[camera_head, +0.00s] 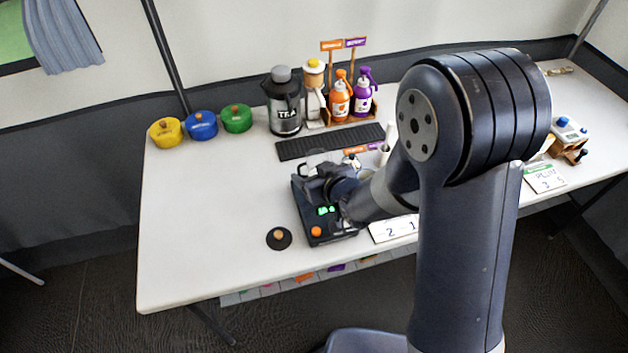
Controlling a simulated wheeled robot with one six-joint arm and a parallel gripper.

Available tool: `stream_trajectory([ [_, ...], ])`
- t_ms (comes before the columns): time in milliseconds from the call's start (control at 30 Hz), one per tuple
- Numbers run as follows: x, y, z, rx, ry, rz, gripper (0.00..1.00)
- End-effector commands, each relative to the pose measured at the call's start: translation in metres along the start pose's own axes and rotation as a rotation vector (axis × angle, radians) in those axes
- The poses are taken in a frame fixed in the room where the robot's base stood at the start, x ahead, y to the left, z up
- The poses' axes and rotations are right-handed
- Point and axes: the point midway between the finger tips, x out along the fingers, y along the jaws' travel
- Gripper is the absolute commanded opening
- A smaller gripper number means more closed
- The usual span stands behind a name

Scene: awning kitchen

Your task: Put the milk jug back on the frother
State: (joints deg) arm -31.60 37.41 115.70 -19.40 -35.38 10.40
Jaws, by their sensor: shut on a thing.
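The frother (318,232) is a dark, low base with a green lit display and an orange knob, on the white table left of my arm. My gripper (322,182) is over the rear part of the frother. It is shut on the milk jug (318,159), a greyish vessel that shows only in part behind my gripper. My gripper and wrist hide most of the jug and the rear of the base. I cannot tell whether the jug touches the base.
A round black lid (279,239) with an orange knob lies left of the frother. A black slotted mat (330,142) is behind it. A tea flask (284,103) and pump bottles (340,101) stand farther back. Number cards (392,229) lie to the right.

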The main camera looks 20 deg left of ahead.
Motion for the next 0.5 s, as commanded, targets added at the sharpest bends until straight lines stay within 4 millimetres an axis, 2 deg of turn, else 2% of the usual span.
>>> stream_trajectory([
  [33, 0.004, 0.0, 0.009, 0.002, -0.004, 0.0, 0.4],
  [200, 0.013, 0.0, 0.023, 0.0, -0.003, 0.0, 0.4],
  [500, 0.014, 0.0, 0.025, 0.0, 0.001, 0.001, 0.4],
])
